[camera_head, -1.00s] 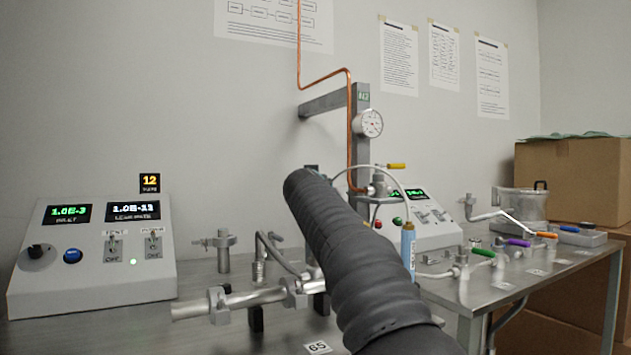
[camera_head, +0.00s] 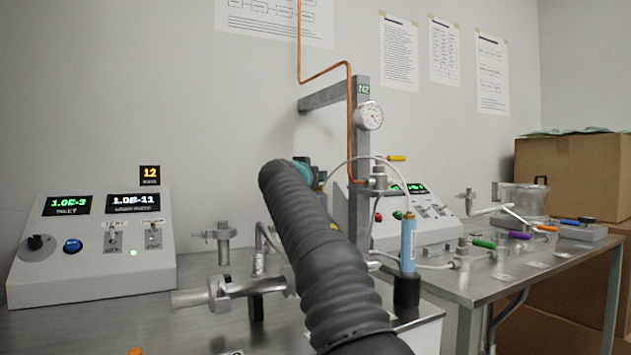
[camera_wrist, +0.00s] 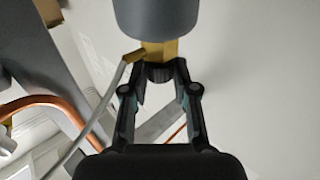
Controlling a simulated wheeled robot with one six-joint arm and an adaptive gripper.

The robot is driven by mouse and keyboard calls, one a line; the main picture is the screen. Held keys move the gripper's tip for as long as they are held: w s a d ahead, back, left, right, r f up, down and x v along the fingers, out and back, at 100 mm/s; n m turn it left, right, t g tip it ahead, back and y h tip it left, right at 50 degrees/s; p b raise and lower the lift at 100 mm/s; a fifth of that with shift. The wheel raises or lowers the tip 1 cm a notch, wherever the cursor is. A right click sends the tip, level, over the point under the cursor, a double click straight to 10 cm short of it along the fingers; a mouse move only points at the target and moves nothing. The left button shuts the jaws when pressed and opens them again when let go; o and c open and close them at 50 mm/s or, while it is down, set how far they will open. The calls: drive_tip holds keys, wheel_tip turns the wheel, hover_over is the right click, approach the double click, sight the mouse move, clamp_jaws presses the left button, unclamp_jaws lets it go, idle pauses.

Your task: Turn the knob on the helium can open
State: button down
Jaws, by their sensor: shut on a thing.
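In the wrist view, the helium can (camera_wrist: 156,18) is a grey-blue cylinder at the top edge, with a brass valve (camera_wrist: 156,50) on its end. A dark ribbed knob (camera_wrist: 158,73) sits on the valve. My gripper (camera_wrist: 159,76) has its fingertips on both sides of the knob and is shut on it. A pale hose (camera_wrist: 92,128) runs from the valve's side fitting. In the head view, my dark arm hides most of the can and the knob.
A slim blue cylinder (camera_head: 408,240) stands in a black holder right of my arm. A gauge post (camera_head: 361,205) with a copper pipe rises behind. Metal pipe fittings and a display console (camera_head: 95,250) are on the left. Colored-handle valves line the right table.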

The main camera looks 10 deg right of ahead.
drive_tip(key=shift+w+a+r+m+g+h+p, duration=0.15)
drive_tip(key=shift+m+g+h+p, duration=0.4)
drive_tip(key=shift+h, duration=0.45)
drive_tip(key=shift+m+g+h, duration=0.25)
drive_tip(key=shift+m+h, duration=0.05)
drive_tip(key=shift+m, duration=0.15)
drive_tip(key=c, duration=0.9)
unclamp_jaws()
drive_tip(key=shift+s, duration=0.2)
drive_tip(key=v, duration=1.1)
drive_tip(key=shift+s+a, duration=0.25)
drive_tip(key=shift+a, duration=0.1)
